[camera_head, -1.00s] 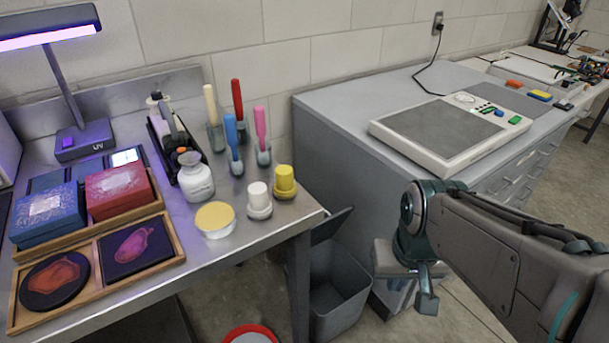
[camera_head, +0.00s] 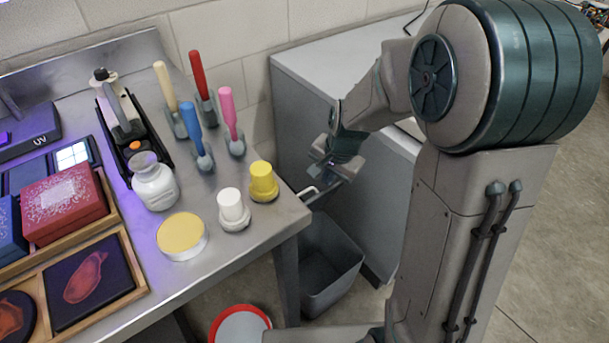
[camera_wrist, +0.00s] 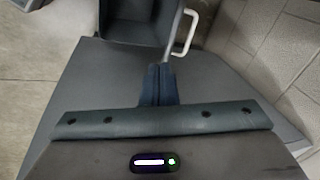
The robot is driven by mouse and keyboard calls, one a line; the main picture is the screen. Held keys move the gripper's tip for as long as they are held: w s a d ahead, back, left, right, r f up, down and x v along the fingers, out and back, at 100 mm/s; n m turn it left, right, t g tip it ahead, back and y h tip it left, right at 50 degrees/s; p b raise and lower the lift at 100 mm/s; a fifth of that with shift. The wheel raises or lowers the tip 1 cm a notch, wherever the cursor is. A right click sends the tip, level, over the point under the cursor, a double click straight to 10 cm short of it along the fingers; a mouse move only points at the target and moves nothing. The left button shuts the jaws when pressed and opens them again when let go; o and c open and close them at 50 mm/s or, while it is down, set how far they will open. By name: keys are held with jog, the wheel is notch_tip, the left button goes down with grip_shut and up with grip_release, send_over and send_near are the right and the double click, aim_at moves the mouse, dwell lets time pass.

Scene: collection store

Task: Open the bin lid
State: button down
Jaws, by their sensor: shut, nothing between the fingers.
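The grey bin (camera_head: 330,262) stands on the floor between the metal table and the grey cabinet. Its mouth is uncovered and I see into it; its inside also shows at the top of the wrist view (camera_wrist: 135,18). The lid appears raised and nearly edge-on at the back of the bin, mostly hidden by the table corner and my gripper.
The metal table (camera_head: 225,270) is at left, with a white bottle (camera_head: 154,183), a yellow-topped jar (camera_head: 182,238) and several coloured-handled tools near its corner. The grey cabinet (camera_head: 300,70) stands close behind the bin. A red-rimmed round container (camera_head: 240,325) is on the floor in front.

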jog(key=w+a+f+m, duration=0.1)
jog(key=w+f, duration=0.1)
jog(key=w+a+f+m, duration=0.1)
jog(key=w+f, duration=0.1)
jog(key=f, duration=0.1)
jog(key=w+a+f+m, duration=0.1)
jog(key=w+f, duration=0.1)
jog(key=shift+a+f+m, duration=0.1)
jog(key=shift+f+m, duration=0.15)
jog(key=shift+m, duration=0.05)
jog(key=x, duration=0.3)
jog(key=b+x, duration=0.1)
jog(key=x, duration=0.6)
jog(key=shift+w+a, duration=0.2)
jog(key=shift+w, duration=0.05)
jog(key=shift+r, duration=0.1)
